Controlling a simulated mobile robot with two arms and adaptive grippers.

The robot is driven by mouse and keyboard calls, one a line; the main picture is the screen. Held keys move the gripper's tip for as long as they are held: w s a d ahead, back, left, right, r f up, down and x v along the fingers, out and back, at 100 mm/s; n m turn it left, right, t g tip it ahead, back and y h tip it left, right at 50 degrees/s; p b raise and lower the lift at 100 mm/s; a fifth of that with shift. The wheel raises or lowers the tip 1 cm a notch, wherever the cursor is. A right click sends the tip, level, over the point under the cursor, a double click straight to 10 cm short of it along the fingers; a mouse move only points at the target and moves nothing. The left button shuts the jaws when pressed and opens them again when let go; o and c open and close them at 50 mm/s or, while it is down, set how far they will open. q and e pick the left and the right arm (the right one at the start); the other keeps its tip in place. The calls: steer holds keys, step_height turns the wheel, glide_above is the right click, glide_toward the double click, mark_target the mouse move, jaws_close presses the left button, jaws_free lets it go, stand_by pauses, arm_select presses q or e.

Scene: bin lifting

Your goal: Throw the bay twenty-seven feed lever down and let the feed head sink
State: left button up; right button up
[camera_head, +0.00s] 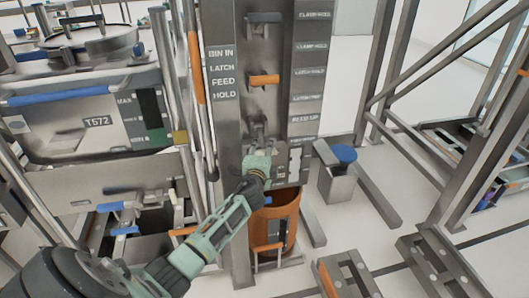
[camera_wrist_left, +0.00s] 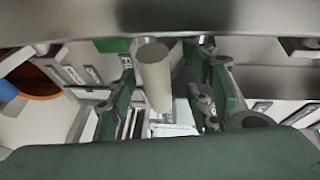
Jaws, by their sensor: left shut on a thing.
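A grey metal column (camera_head: 231,140) stands in the middle of the head view, with labels reading BIN IN, LATCH, FEED and HOLD. It carries a dark upper lever (camera_head: 264,18), an orange-handled lever (camera_head: 264,80) and grey hardware lower down. My left gripper (camera_head: 261,147) is at this lower hardware, in front of the column. In the left wrist view, a pale cylindrical handle (camera_wrist_left: 153,75) lies between the green fingers, and the gripper is shut on it. The gripper hides most of this handle in the head view. I cannot see the feed head clearly.
An orange bucket (camera_head: 278,215) stands below the gripper. A steel bin (camera_head: 85,115) marked T572 is at left. A blue-topped post (camera_head: 342,155) stands right of the column, and steel frames (camera_head: 450,170) fill the far right. Some white floor is clear between them.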

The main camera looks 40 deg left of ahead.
arm_select(q)
steer(key=shift+s+f, duration=0.15)
steer(key=shift+f, duration=0.15)
steer(key=v, duration=1.2)
steer(key=shift+r, duration=0.25)
